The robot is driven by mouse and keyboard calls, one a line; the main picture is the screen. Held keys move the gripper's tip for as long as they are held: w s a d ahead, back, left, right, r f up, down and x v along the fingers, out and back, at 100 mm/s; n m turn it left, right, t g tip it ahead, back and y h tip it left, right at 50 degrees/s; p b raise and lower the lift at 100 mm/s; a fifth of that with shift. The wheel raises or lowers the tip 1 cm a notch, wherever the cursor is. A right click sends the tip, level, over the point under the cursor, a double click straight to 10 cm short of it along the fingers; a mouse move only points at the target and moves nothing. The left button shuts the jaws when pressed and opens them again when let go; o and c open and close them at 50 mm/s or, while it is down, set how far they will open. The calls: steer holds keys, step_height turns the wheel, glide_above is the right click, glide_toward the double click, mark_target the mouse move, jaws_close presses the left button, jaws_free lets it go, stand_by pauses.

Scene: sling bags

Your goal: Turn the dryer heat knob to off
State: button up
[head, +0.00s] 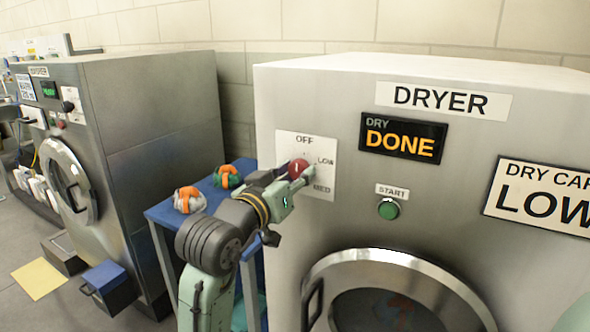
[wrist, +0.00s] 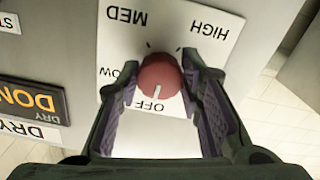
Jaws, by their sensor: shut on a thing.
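The red heat knob (head: 298,166) sits on a white dial plate (head: 290,142) on the dryer (head: 345,95) front. The plate reads OFF at the top, with LOW and MED on the right; HIGH also shows in the wrist view. The knob's white mark points at, or very near, the OFF label (wrist: 148,105). The fingers partly hide the LOW label.
The dryer's display (head: 402,138) reads DRY DONE. A green START button (head: 388,209) and the round door (head: 345,270) lie below. A second machine (head: 155,110) stands farther left.

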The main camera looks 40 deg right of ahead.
stand_by(0.4)
steer(key=o, duration=1.2)
steer(key=shift+c, duration=0.2)
steer(key=shift+a, duration=0.1)
steer(key=v, duration=1.1)
steer(key=shift+s+a, duration=0.2)
steer(key=shift+a, duration=0.15)
